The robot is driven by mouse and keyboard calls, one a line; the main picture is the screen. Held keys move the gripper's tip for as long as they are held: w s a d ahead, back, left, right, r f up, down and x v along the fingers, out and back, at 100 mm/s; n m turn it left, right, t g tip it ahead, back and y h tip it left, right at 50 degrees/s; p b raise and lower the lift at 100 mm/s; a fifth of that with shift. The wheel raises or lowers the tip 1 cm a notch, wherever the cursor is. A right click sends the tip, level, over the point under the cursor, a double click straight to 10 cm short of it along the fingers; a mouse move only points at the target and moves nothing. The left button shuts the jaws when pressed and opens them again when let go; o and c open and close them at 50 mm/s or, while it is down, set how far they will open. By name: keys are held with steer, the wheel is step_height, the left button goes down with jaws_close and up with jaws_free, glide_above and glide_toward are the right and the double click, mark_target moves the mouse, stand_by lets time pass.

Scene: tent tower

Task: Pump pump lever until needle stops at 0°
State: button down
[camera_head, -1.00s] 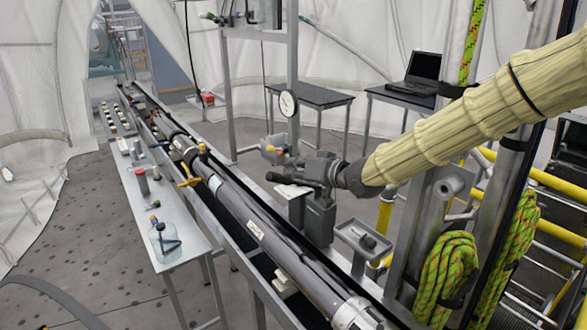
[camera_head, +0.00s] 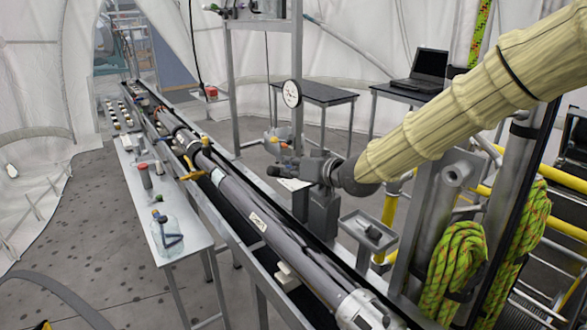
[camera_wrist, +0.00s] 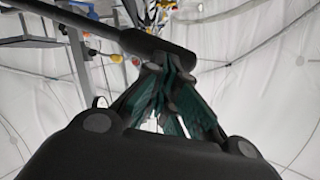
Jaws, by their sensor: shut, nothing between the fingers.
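The round white gauge (camera_head: 291,93) hangs on a grey post; its needle is too small to read. My gripper (camera_head: 300,171) is beside the post, below the gauge, over a grey pump block (camera_head: 323,213). In the wrist view the fingers of my gripper (camera_wrist: 165,72) are shut with nothing between them. A dark round bar (camera_wrist: 110,35), which looks like the pump lever, crosses just in front of the fingertips; I cannot tell whether they touch it. In the head view the lever cannot be told clearly from my dark gripper.
A long grey tube (camera_head: 250,215) runs along a rail left of the gripper. A side table (camera_head: 190,235) holds a clear jug (camera_head: 167,236). A small grey tray (camera_head: 368,233) and coiled green rope (camera_head: 456,262) are at right. A laptop (camera_head: 424,73) stands behind.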

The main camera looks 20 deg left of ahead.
step_height(320, 180, down, 9)
steer(key=s+a+n+b, duration=0.2)
steer(key=b, duration=0.5)
steer(key=shift+s+t+h+b, duration=0.3)
steer(key=shift+s+h+b, duration=0.05)
steer(key=shift+h, duration=0.05)
